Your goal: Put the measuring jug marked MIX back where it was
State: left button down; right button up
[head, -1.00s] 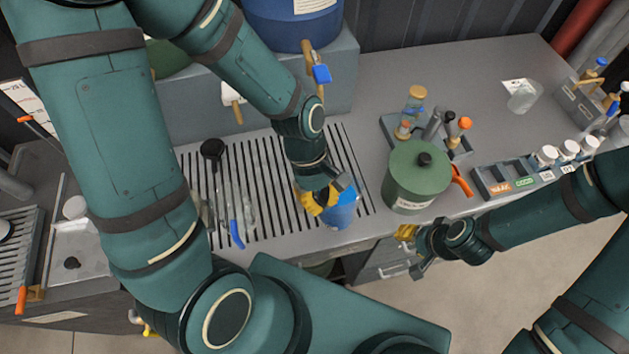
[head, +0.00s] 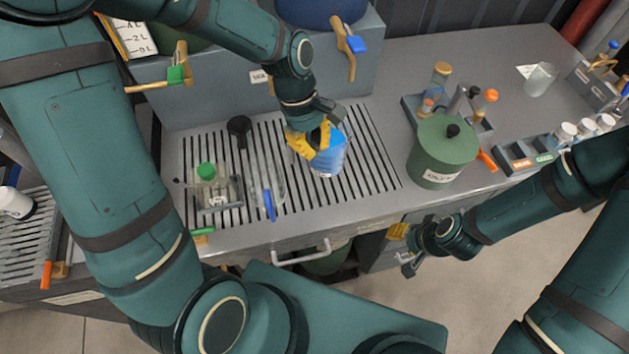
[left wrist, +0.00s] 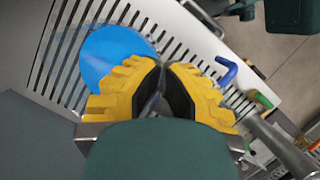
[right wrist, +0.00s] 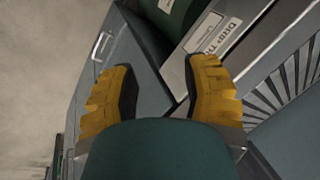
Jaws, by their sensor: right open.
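My left gripper (head: 312,144) is over the slotted drip grate (head: 372,150), its yellow fingers close together at a jug with blue contents (head: 330,158). The grip spot is hidden; the jug moves with the hand. In the left wrist view its round blue top (left wrist: 112,52) is left of the fingertips (left wrist: 163,78). No MIX mark is readable, and I cannot tell whether its base touches the grate. A clear jug with a blue handle (head: 269,205) stands left of it. My right gripper (head: 404,248) is open and empty, in front of the counter edge.
A clear green-capped vessel (head: 207,172) and a black-knobbed item (head: 239,127) are on the grate's left part. A green lidded pot (head: 443,150) stands to the right. Taps with blue (head: 356,44) and green (head: 177,74) handles hang over the grate. Its back right is clear.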

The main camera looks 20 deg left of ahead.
aim_at(313, 167)
pick_arm(q)
notch_tip(313, 167, down, 5)
jog(key=shift+w+d+r+b, duration=0.1)
jog(key=shift+w+r+b, duration=0.1)
jog(key=shift+b, duration=0.1)
jog(key=shift+s+f, duration=0.15)
jog(key=shift+f, duration=0.65)
jog(key=shift+f+b, duration=0.3)
jog(key=shift+f, duration=1.15)
jog(key=c, duration=1.1)
grip_release()
jog(key=shift+f, duration=0.1)
jog(key=shift+c, duration=0.2)
